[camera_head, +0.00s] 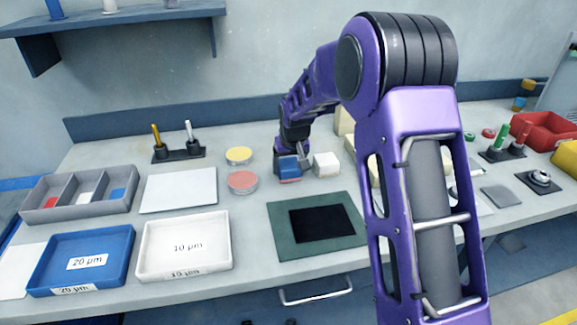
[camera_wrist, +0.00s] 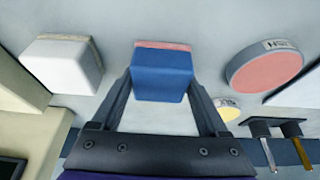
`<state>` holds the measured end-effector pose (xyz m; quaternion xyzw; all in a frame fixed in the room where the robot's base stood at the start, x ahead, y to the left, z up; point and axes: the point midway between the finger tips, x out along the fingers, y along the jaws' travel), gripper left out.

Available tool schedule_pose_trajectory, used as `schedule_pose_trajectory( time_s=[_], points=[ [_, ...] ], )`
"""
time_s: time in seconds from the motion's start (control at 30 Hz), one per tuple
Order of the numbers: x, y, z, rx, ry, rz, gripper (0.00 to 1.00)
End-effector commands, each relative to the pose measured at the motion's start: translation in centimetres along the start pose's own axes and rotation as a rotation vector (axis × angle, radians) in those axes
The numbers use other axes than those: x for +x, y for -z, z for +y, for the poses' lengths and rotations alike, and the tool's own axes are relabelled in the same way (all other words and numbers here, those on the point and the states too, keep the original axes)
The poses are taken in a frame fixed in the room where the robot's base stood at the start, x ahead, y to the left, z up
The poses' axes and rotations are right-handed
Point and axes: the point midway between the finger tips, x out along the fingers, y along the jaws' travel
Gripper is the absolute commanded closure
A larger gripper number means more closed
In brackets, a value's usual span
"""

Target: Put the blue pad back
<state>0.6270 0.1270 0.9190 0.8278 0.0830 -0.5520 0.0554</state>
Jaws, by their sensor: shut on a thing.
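The blue pad (camera_head: 288,165) is a blue block with a thin pink face. It shows large in the wrist view (camera_wrist: 162,78), with its pink face turned away from my gripper. My gripper (camera_wrist: 161,88) is shut on it, one finger on each side. In the head view my gripper (camera_head: 297,156) is at the back middle of the bench, just left of a white block (camera_head: 326,164). The pad is low over the bench; I cannot tell whether it touches. The white block also shows in the wrist view (camera_wrist: 62,65), apart from the pad.
A pink-topped round tin (camera_head: 242,181) and a yellow one (camera_head: 239,155) stand left of the pad. A green mat with a black centre (camera_head: 285,236) lies in front. A grey three-part tray (camera_head: 57,218), blue tray (camera_head: 125,262) and white tray (camera_head: 222,264) are at left.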

Motion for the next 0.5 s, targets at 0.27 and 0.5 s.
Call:
schedule_pose_trajectory(
  time_s=[0.27, 0.5],
  points=[
    [0.24, -0.08, -0.01, 0.0, 0.0, 0.001, 0.75],
    [0.27, -0.1, -0.02, 0.0, 0.0, 0.0, 0.0]
  ],
)
